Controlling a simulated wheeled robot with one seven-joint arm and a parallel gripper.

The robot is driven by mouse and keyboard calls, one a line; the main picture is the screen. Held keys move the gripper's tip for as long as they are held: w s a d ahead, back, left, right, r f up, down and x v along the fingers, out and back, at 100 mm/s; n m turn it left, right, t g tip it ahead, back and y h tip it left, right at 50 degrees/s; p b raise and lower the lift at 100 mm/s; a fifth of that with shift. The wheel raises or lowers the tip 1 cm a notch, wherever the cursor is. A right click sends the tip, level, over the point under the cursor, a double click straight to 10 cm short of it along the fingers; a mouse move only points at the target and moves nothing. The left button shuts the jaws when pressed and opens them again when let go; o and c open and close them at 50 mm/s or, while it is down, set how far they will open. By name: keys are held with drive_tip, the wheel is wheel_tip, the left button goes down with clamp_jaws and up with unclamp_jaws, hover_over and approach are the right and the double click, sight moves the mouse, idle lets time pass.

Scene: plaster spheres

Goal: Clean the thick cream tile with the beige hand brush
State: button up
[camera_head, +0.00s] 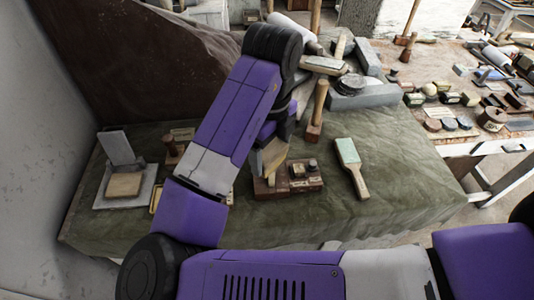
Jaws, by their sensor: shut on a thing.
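My gripper (274,138) is partly hidden behind my purple arm, over the middle of the green cloth-covered table. It is shut on a beige piece that fits the beige hand brush (272,156), which hangs below it above a brown wooden block. Its bristles are hard to make out. The thick cream tile (124,185) lies flat on a grey slab (146,190) at the table's left end. The gripper is well to the right of the tile and apart from it.
A grey upright plate (116,147) stands behind the tile. A brown block set (305,176) lies below the gripper, and a green-faced paddle (349,155) lies to its right. A wooden mallet (318,108) and grey blocks crowd the back. The table's front right is clear.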

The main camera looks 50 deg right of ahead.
drive_tip(key=shift+d, duration=1.15)
drive_tip(key=shift+f, duration=0.1)
drive_tip(key=shift+a, duration=0.1)
drive_tip(key=shift+a+b, duration=0.4)
drive_tip(key=shift+a, duration=1.7)
drive_tip(key=shift+d+r+p, duration=0.8)
drive_tip(key=shift+d+p, duration=0.05)
drive_tip(key=shift+d, duration=0.25)
drive_tip(key=shift+f, duration=0.1)
